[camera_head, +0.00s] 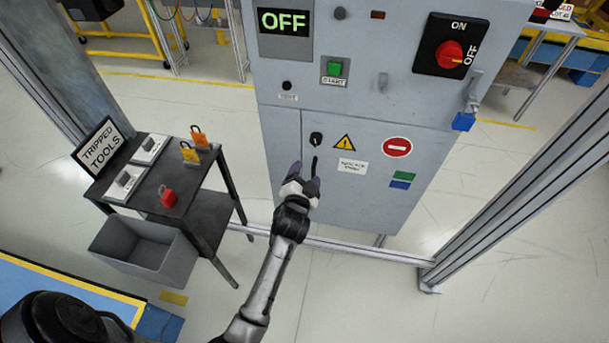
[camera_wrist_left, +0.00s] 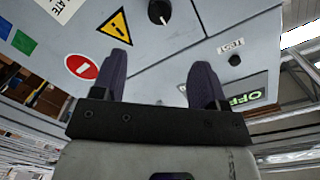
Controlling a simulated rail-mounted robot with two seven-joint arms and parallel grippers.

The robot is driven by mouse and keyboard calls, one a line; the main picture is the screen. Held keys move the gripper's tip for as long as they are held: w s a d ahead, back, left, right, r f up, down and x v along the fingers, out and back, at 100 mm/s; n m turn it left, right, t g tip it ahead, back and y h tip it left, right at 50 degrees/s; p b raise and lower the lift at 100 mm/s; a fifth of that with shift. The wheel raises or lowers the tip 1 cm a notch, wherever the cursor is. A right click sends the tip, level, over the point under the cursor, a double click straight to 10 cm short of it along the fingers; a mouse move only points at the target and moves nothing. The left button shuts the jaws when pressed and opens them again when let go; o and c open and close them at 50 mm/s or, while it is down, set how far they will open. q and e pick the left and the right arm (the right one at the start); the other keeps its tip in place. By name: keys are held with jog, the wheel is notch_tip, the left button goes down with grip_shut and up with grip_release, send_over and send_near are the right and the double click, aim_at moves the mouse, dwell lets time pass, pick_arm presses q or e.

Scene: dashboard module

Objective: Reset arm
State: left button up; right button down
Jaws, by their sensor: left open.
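My left gripper (camera_head: 305,178) is in front of the lower part of the grey cabinet (camera_head: 275,200). In the left wrist view its two dark fingers (camera_wrist_left: 158,75) stand apart with nothing between them. The cabinet's black round knob (camera_head: 316,139) is just beyond the fingertips; the knob (camera_wrist_left: 159,12) also shows above the fingers in the wrist view. My right gripper is not seen.
The cabinet carries an OFF display (camera_head: 284,22), a green START button (camera_head: 334,68) and a red rotary switch (camera_head: 450,55). A blue padlock-like item (camera_head: 463,121) hangs at its right edge. A black table (camera_head: 205,208) with red, yellow and orange padlocks stands left. A metal post (camera_head: 540,190) rises right.

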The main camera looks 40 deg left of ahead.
pick_arm(q)
jog(key=shift+s+d, duration=0.15)
jog(key=shift+s, duration=0.15)
dwell(0.5)
notch_tip(320, 180, down, 4)
jog(key=s+n+g+h, duration=0.1)
jog(key=s+n+g, duration=0.2)
jog(key=n+g, duration=0.1)
jog(key=s+d+r+g+h, duration=0.35)
jog(key=s+d+h, duration=0.35)
jog(key=s+d, duration=0.3)
jog(key=s+d+f+m+g+p, duration=0.1)
jog(key=s+f+m+g, duration=0.15)
jog(key=s, duration=0.65)
jog(key=s+d+f+m+g+p, duration=0.1)
jog(key=s+d+f+p, duration=0.15)
jog(key=s, duration=0.75)
notch_tip(320, 180, up, 37)
jog(key=a+p, duration=0.1)
jog(key=p, duration=3.6)
jog(key=shift+h, duration=0.3)
